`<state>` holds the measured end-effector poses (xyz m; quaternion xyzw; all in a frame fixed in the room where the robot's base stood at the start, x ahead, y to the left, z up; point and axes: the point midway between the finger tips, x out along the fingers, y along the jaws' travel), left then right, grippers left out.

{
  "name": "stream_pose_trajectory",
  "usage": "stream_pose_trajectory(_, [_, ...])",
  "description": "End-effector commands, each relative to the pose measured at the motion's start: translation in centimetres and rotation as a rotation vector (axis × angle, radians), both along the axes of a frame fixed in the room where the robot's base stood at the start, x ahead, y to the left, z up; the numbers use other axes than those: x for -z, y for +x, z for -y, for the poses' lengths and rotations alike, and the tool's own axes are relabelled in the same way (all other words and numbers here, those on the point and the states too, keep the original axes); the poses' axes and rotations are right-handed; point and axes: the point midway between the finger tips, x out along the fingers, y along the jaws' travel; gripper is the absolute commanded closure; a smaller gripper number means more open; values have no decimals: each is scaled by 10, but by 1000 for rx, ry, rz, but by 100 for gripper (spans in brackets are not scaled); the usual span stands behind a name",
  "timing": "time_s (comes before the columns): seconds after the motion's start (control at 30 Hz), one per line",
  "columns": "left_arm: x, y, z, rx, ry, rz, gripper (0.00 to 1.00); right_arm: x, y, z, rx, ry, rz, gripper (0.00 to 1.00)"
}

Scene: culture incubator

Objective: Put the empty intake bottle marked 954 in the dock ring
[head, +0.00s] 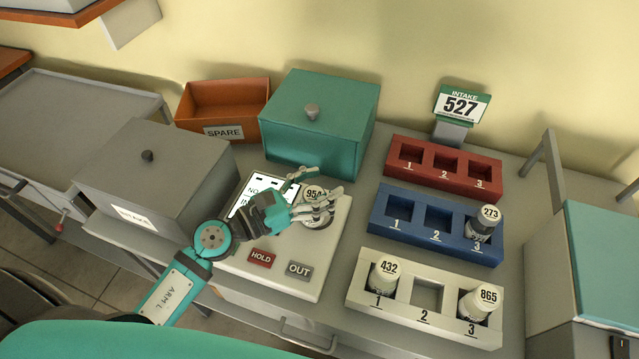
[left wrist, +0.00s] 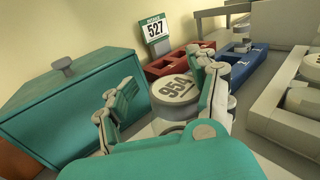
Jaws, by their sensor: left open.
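The bottle marked 954 (head: 314,192) stands upright on the pale panel (head: 335,240), its cap label facing up. My left gripper (head: 327,183) is open, with its fingers on either side of the bottle. In the left wrist view the 954 cap (left wrist: 175,89) shows between the spread fingers (left wrist: 162,72). A grey rounded edge (head: 318,223) shows under the bottle, partly behind the fingers. I cannot tell how the bottle sits in it, or whether the bottle is empty. My right gripper is not in view.
A lit screen (head: 249,196), HOLD (head: 261,258) and OUT (head: 299,270) are on the panel. A teal box (head: 318,115) stands behind. Red (head: 398,171), blue (head: 380,212) and cream (head: 362,302) racks stand right; bottles 273, 432 and 865 occupy slots. The INTAKE sign (head: 463,104) reads 527.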

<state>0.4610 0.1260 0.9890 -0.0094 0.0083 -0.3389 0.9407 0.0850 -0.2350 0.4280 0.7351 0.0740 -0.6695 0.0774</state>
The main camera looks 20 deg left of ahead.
Motion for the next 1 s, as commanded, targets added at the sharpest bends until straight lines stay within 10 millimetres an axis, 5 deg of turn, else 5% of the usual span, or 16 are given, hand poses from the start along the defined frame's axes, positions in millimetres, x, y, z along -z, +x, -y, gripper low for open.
stream_pose_trajectory(0.37, [7, -5, -5, -1, 9, -8, 38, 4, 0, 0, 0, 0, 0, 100])
stream_pose_trajectory(1.0, [4, -88, -73, -2, 3, -4, 38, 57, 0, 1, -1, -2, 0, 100])
